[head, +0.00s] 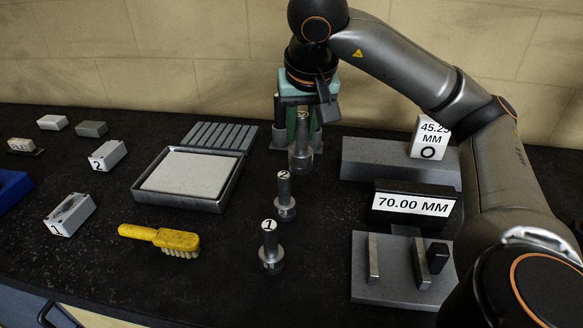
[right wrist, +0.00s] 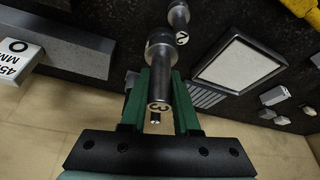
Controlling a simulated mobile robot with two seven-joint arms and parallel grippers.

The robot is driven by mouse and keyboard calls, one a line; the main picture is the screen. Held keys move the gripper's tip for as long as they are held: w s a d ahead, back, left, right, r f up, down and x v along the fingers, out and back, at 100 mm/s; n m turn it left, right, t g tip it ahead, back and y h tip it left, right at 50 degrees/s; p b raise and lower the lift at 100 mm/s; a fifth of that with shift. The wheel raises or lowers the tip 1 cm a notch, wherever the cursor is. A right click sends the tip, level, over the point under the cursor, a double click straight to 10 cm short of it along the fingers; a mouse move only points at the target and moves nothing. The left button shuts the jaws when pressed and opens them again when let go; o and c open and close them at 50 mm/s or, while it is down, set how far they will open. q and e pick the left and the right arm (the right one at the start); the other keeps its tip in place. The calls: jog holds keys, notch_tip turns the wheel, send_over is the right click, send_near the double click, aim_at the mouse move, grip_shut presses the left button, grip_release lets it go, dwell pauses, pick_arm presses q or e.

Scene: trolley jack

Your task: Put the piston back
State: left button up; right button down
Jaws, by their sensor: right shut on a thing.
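My right gripper (head: 301,130) points down and its green fingers are closed around the stem of the piston marked 3 (head: 301,158). In the right wrist view this piston (right wrist: 160,56) sits between the fingers, its wide end beyond the tips. I cannot tell whether it touches the bench. The piston marked 2 (head: 285,202) and the piston marked 1 (head: 270,252) stand upright on the bench in front of it, apart from the gripper. My left gripper is not in view.
A tray with a pale pad (head: 182,178) and a yellow brush (head: 162,238) lie left of the pistons. Several small blocks (head: 107,155) lie further left. At right are a grey slab with a 45.25 MM block (head: 428,138), a 70.00 MM display (head: 412,204) and a fixture plate (head: 393,290).

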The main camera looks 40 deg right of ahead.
jog(key=w+d+f, duration=0.2)
jog(key=w+f, duration=0.1)
jog(key=f, duration=0.1)
jog(key=w+d+f+p, duration=0.1)
jog(key=w+d+f, duration=0.2)
jog(key=f, duration=0.1)
jog(key=w+d+f, duration=0.2)
jog(key=w+f, duration=0.1)
jog(key=f, duration=0.1)
jog(key=shift+w+d+f+p, duration=0.15)
jog(key=shift+w+d+p, duration=0.05)
jog(key=shift+w+p, duration=0.2)
jog(key=shift+f, duration=0.15)
jog(key=c, duration=0.7)
grip_release()
jog(key=shift+o, duration=0.2)
